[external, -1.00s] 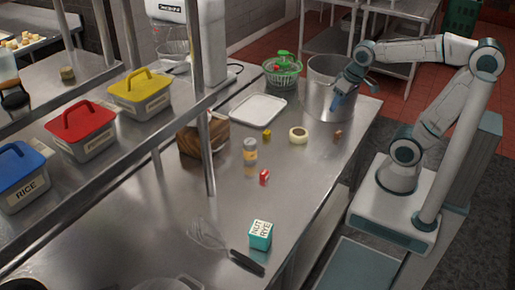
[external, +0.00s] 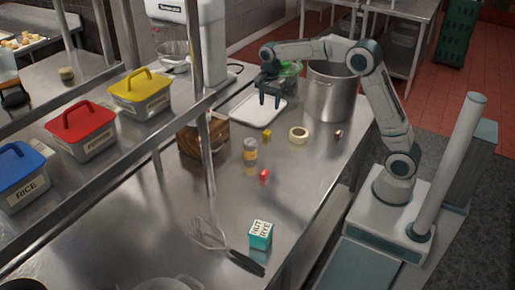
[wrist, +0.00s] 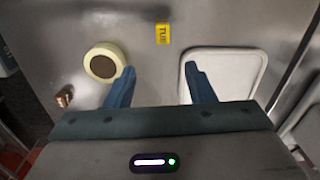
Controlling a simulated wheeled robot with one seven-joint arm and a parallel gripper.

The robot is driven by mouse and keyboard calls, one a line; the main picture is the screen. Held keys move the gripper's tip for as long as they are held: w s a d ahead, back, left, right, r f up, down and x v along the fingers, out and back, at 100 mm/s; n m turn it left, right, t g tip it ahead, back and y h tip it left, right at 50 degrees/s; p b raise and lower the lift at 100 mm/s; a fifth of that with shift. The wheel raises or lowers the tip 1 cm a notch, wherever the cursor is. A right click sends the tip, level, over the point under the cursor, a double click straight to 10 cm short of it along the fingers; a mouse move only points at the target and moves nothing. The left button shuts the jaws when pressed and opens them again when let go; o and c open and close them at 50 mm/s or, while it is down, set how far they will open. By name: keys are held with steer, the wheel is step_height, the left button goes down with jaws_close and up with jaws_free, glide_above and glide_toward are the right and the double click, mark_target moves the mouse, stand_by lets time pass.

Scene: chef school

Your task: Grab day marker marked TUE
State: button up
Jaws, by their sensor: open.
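The day marker is a small yellow block (external: 267,136) on the steel counter, between the white tray and the tape roll. In the wrist view the yellow marker (wrist: 163,34) shows dark letters that read TUE, turned sideways. My gripper (external: 270,101) is open and empty, pointing down above the white tray in the external view. In the wrist view my gripper's blue fingers (wrist: 160,78) are spread apart, and the marker lies beyond them, near the top of the picture and roughly centred between them. Nothing hides the marker.
A cream tape roll (external: 299,135) and a small brown block (external: 338,134) lie right of the marker. A white tray (external: 238,112) is behind it, near a tall steel pot (external: 330,98). A spice jar (external: 250,150) and red block (external: 264,174) stand nearer. A shelf post (external: 208,150) rises at left.

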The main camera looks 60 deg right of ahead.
steer(key=f, duration=0.1)
glide_above(267, 131)
steer(key=shift+m, duration=0.3)
step_height(267, 131, down, 8)
steer(key=shift+d+f+p, duration=0.1)
steer(key=shift+d+p, duration=0.05)
steer(key=shift+p, duration=0.15)
steer(key=shift+a+f+p, duration=0.15)
steer(key=shift+f+p, duration=0.2)
steer(key=shift+f, duration=1)
steer(key=shift+a+f+p, duration=0.1)
steer(key=shift+f+p, duration=0.25)
steer(key=shift+f, duration=1)
steer(key=shift+c, duration=0.3)
steer(key=c, duration=1)
